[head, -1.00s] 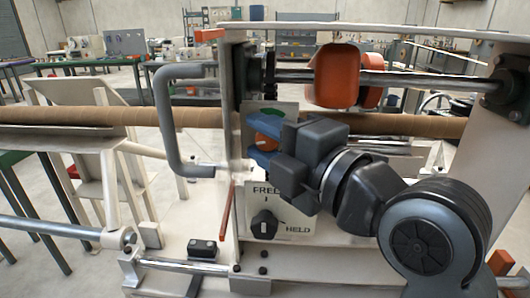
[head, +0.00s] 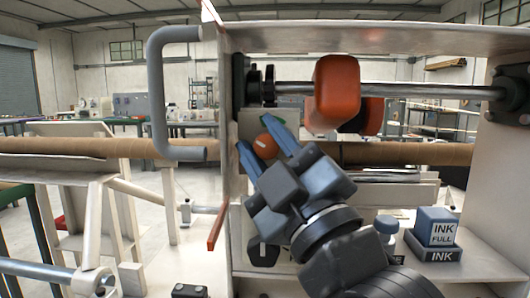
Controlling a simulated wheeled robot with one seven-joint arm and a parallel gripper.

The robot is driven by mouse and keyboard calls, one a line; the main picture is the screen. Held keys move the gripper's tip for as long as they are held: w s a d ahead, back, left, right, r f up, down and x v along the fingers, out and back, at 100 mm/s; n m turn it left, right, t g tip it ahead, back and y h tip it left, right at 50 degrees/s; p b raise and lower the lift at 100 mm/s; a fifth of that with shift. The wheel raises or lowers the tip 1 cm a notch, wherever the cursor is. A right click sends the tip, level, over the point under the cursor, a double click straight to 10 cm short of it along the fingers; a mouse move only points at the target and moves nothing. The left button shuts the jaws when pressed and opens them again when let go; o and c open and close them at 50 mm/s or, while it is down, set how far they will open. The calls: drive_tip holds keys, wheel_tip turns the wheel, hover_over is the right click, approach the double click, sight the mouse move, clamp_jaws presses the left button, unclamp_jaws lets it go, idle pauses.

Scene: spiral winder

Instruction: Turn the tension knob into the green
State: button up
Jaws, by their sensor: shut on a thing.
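The tension knob (head: 266,147) is a round orange knob with a pale mark on its face. It sits on a light plate (head: 250,128) on the machine's frame. The gripper body covers the lower right of the plate. I cannot tell exactly where the knob's mark stands against the green.
An orange roller (head: 337,93) on a steel shaft is above my gripper. A grey bent handle (head: 158,95) stands to the left. A black selector knob (head: 262,252) is below, partly hidden. A brown tube (head: 110,147) runs behind.

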drive_tip(key=shift+m+t, duration=0.4)
drive_tip(key=shift+m, duration=0.2)
drive_tip(key=o, duration=1)
drive_tip(key=shift+c, duration=0.2)
drive_tip(key=shift+n+g, duration=0.4)
